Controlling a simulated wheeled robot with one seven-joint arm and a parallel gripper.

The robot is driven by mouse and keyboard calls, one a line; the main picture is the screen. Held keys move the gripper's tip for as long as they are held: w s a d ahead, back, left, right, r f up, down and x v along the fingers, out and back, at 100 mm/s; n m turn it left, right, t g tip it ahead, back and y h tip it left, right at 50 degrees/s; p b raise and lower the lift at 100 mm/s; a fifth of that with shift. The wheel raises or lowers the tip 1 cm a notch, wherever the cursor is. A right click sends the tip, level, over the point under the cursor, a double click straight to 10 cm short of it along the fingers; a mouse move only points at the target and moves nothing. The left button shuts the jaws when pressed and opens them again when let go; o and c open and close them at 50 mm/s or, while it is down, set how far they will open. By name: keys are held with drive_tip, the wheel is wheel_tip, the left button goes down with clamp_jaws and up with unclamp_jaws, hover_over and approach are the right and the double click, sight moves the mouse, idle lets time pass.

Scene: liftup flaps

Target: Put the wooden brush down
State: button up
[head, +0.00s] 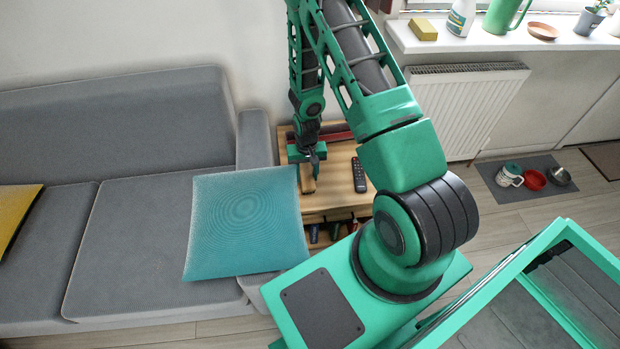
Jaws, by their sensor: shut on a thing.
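My gripper (315,170) is over the small wooden side table (335,200), beside the sofa's armrest. It is shut on the wooden brush (307,180), a small light-brown piece that shows below the fingers near the table's left side. I cannot tell whether the brush touches the table top. Part of the brush is hidden by the gripper and by the teal cushion's edge.
A black remote (359,174) lies on the table right of the brush. A teal cushion (245,222) leans over the grey sofa (140,220) and the armrest. A radiator (465,105) and a mat with bowls (530,180) are to the right. Bare table top shows around the remote.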

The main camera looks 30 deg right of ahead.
sight(307, 175)
wheel_tip(307, 175, down, 3)
idle(0.3)
drive_tip(key=o, duration=1.4)
drive_tip(key=shift+r, duration=0.1)
